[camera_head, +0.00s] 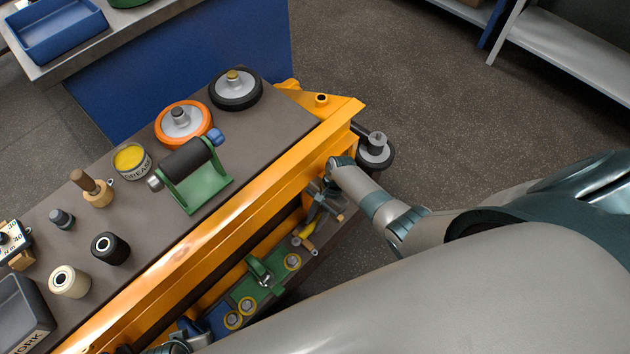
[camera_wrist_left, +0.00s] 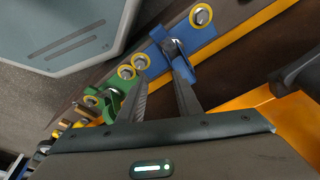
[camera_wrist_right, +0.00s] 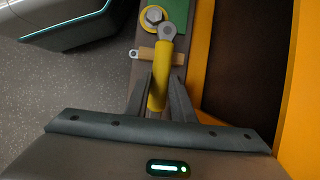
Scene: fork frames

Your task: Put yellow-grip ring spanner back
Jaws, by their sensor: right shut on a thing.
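The yellow-grip ring spanner has a yellow handle (camera_wrist_right: 158,88) and a grey ring end (camera_wrist_right: 167,31). In the head view its handle (camera_head: 311,213) shows small beside the cart's lower shelf. My right gripper (camera_wrist_right: 160,85) is shut on the yellow handle; in the head view it (camera_head: 322,196) is partly hidden by my arm. In the right wrist view the ring end lies close to a yellow ring with a bolt head (camera_wrist_right: 154,15); I cannot tell if they touch. My left gripper (camera_wrist_left: 160,72) is open and empty near a blue bracket (camera_wrist_left: 181,62).
A wooden peg (camera_wrist_right: 146,53) lies behind the spanner in the right wrist view. The orange cart rail (camera_head: 230,220) runs above the lower shelf. A green bracket (camera_head: 262,272) and yellow-ringed bolts (camera_head: 293,261) stand along it. A green roller stand (camera_head: 200,190) is on the cart top.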

